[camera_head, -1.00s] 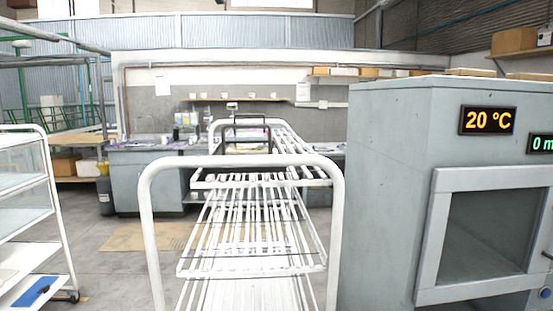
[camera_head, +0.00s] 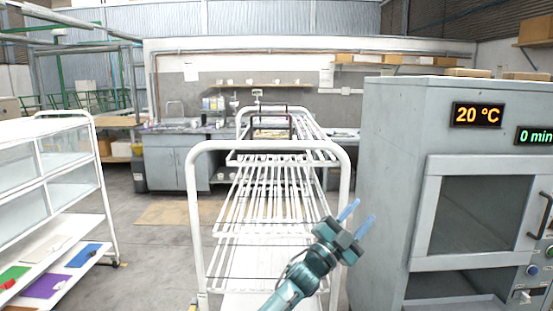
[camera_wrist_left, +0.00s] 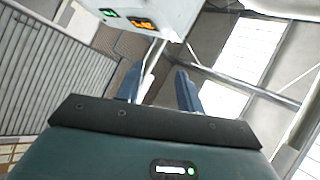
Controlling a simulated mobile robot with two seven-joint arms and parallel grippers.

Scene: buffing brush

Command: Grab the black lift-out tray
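I cannot make out the black lift-out tray for certain. A dark-framed object (camera_head: 271,126) shows small at the far end of the white rack trolley (camera_head: 202,215); its details are too small to tell. My left gripper (camera_head: 357,217) is in front of the trolley's right side, near the grey oven cabinet. Its two blue fingers are spread apart with nothing between them. In the left wrist view the open gripper (camera_wrist_left: 160,78) points up towards the cabinet's displays and the roof. My right gripper is not in view.
The grey cabinet (camera_head: 388,190) with a glass door stands close on the right. A white shelf cart (camera_head: 104,200) with coloured panels stands at left. A bench with a sink (camera_head: 172,165) is at the back.

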